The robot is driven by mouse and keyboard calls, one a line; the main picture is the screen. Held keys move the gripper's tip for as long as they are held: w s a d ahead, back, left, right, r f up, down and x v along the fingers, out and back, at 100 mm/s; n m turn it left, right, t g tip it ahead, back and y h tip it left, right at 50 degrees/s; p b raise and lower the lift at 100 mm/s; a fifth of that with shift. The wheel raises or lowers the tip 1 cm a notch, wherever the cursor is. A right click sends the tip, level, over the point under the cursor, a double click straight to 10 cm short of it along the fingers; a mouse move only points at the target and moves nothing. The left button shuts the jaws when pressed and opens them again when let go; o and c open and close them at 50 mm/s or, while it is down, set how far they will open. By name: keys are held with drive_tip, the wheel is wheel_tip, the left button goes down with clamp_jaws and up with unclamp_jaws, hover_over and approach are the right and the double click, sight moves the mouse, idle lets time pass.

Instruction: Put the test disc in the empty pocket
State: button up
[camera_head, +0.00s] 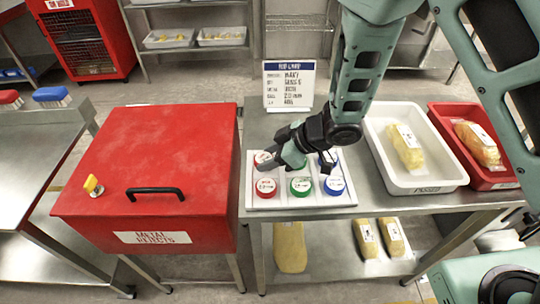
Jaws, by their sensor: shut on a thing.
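The white pocket tray (313,202) lies on the steel table. Its front row holds a red-topped disc (266,187), a green-topped disc (301,186) and a blue-topped disc (334,185). In the back row, a red-topped disc (262,157) shows at left and a blue-topped disc (328,158) at right, both partly covered. My dark gripper (284,156) is over the back row, shut on a green test disc (293,156). The gripper hides the back middle pocket. I cannot tell whether the held disc touches the tray.
A sign (289,86) stands behind the tray. A red metal rejects box (150,170) with a black handle is at left. A white bin (415,180) and a red bin (500,177), each with a yellow pack, are at right. More packs lie on the lower shelf.

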drive_tip(key=shift+s+f, duration=0.1)
drive_tip(key=shift+f, duration=0.3)
drive_tip(key=o, duration=1)
drive_tip(key=shift+d+f, duration=0.1)
drive_tip(key=shift+r, duration=0.25)
drive_tip(key=shift+o, duration=0.3)
drive_tip(key=shift+d+r, duration=0.1)
drive_tip(key=shift+r, duration=0.2)
drive_tip(key=s+d+r+m+t+h, duration=0.1)
drive_tip(key=s+d+r+m+h, duration=0.1)
drive_tip(key=d+r, duration=0.35)
drive_tip(key=s+d+r+m+t+h, duration=0.1)
drive_tip(key=s+d+r+m+h, duration=0.15)
drive_tip(key=r, duration=0.55)
drive_tip(key=s+d+r+m+g+h, duration=0.1)
drive_tip(key=s+r+g, duration=0.1)
drive_tip(key=s, duration=0.7)
drive_tip(key=s+d+r+m+g+h, duration=0.1)
drive_tip(key=s+r+g+h, duration=0.1)
drive_tip(key=s, duration=0.8)
drive_tip(key=shift+d+g+p, duration=0.15)
drive_tip(key=shift+g+p, duration=0.15)
drive_tip(key=shift+g, duration=0.2)
drive_tip(key=shift+s, duration=0.1)
